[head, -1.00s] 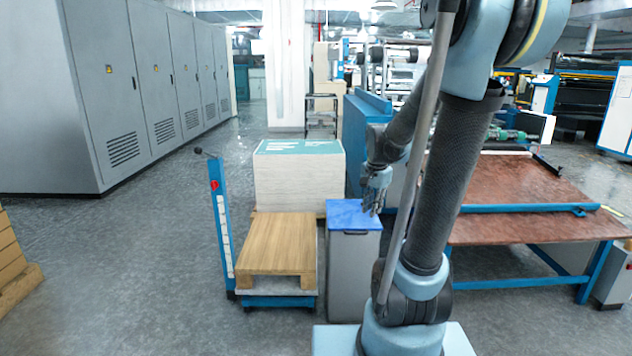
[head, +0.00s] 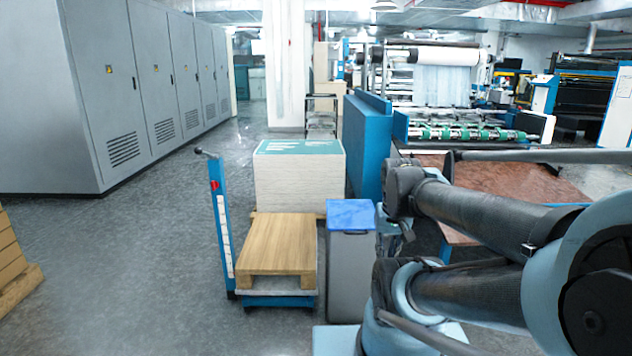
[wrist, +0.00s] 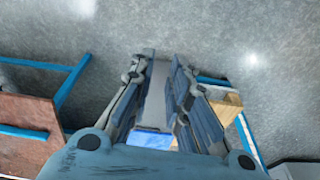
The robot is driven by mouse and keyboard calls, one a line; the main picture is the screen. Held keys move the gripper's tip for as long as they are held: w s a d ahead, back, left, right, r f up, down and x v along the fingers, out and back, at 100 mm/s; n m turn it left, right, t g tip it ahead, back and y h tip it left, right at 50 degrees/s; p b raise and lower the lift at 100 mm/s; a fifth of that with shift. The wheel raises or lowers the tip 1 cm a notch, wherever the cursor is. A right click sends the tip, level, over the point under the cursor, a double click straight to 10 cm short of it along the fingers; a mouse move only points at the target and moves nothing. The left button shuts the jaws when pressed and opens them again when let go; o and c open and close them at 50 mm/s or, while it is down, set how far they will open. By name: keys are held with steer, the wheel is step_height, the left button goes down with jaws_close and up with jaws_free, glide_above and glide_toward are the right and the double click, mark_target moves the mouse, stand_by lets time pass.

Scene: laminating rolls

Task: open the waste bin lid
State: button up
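The waste bin (head: 347,280) is a tall grey box with a blue lid (head: 350,214). The lid lies flat and closed on top, with a dark handle on its front edge. My gripper (head: 400,240) is just right of the bin near lid height, partly hidden by my arm. In the wrist view my gripper (wrist: 160,62) has its fingers apart with nothing held between them. The grey bin body (wrist: 156,95) shows in the gap, and the blue lid (wrist: 150,139) shows nearer the palm. Contact with the bin cannot be told.
A pallet truck (head: 221,225) with a wooden pallet (head: 277,245) stands left of the bin. A stack of white sheets (head: 298,180) is behind it. A blue panel (head: 368,145) and a brown-topped table (head: 520,180) are at right.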

steer(key=w+r+n, duration=0.4)
steer(key=w+n, duration=0.1)
steer(key=w, duration=0.1)
steer(key=n, duration=1.4)
glide_above(358, 228)
steer(key=s, duration=0.7)
step_height(358, 228, down, 6)
steer(key=w+f, duration=0.1)
steer(key=f, duration=0.4)
steer(key=w+f, duration=0.1)
steer(key=f, duration=0.4)
steer(key=w+f, duration=0.1)
steer(key=f, duration=0.4)
steer(key=shift+w+a+f, duration=0.25)
steer(key=shift+f, duration=0.15)
jaws_close()
